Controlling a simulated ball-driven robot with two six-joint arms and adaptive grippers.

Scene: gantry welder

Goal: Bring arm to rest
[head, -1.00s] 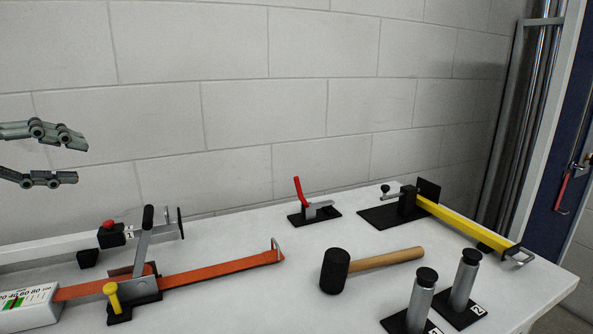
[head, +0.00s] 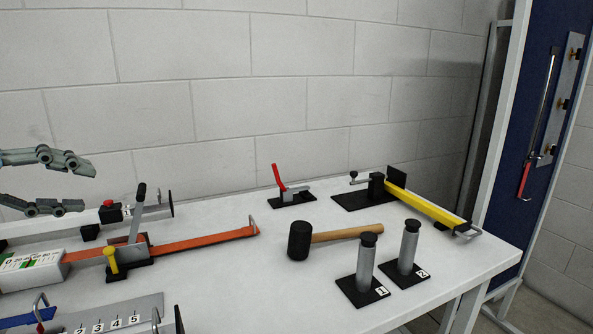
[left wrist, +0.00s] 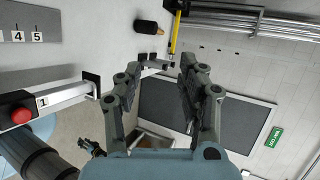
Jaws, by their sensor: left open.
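My left gripper (head: 88,186) comes in from the left edge of the head view. It is open, with nothing between its fingers. It is in the air above the left part of the white table (head: 230,275), in front of the block wall in the picture. In the left wrist view the two fingers (left wrist: 165,75) stand apart with empty space between them. My right gripper is not in view.
The table holds an orange strap tool (head: 205,241), a black mallet (head: 300,241), a red-handled clamp (head: 279,178), a yellow bar (head: 430,206) and two numbered posts (head: 409,246). A blue panel (head: 530,110) stands at the right.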

